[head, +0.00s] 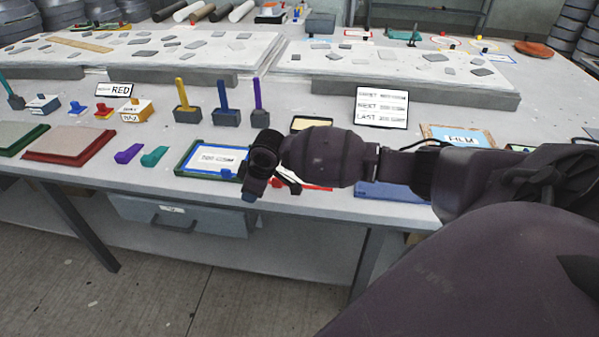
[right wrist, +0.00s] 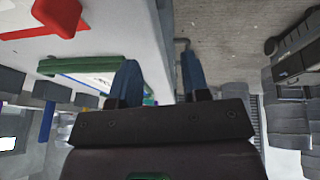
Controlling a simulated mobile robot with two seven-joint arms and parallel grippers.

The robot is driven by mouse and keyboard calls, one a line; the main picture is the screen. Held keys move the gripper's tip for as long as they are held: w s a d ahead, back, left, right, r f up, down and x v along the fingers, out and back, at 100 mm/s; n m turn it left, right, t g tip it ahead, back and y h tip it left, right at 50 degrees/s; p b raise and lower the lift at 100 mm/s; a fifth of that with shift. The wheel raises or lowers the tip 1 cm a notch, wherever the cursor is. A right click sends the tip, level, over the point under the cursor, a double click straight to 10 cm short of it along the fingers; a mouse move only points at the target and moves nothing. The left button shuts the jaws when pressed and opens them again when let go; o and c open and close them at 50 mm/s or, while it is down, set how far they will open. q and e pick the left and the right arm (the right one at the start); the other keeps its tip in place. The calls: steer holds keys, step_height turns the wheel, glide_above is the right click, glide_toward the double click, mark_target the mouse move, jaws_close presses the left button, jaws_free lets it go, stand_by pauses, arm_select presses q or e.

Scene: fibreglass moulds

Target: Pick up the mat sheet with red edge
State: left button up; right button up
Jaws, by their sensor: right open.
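The mat sheet with red edge (head: 72,140) lies flat near the front of the table at the left in the head view. It has a grey-beige top and a thick red border. A similar sheet with a green edge (head: 18,136) lies to its left. My right gripper (head: 250,194) is at the table's front edge, well to the right of the red-edged sheet, by a green-framed tray. In the right wrist view its two blue fingers (right wrist: 160,82) are apart with nothing between them. My left gripper is out of view.
A purple piece (head: 128,153) and a teal piece (head: 154,156) lie between the red-edged sheet and the green-framed tray (head: 187,167). A red object (head: 318,187) shows partly behind my right arm. Upright-handled tools and a RED sign (head: 118,90) stand farther back.

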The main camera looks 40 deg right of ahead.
mark_target(279, 180)
steer(key=d+r+g, duration=0.1)
steer(key=d+r, duration=0.1)
steer(key=d, duration=0.1)
steer(key=d+r+g+h, duration=0.1)
steer(key=d+r, duration=0.2)
steer(key=d+r+g, duration=0.2)
steer(key=shift+d+r+m+h, duration=0.3)
steer(key=shift+d+h, duration=0.1)
step_height(279, 180, down, 5)
steer(key=shift+w+f, duration=0.1)
step_height(279, 180, down, 5)
steer(key=shift+d+r+b, duration=0.1)
steer(key=shift+b, duration=0.5)
steer(key=shift+f, duration=0.2)
steer(key=c, duration=0.7)
jaws_close()
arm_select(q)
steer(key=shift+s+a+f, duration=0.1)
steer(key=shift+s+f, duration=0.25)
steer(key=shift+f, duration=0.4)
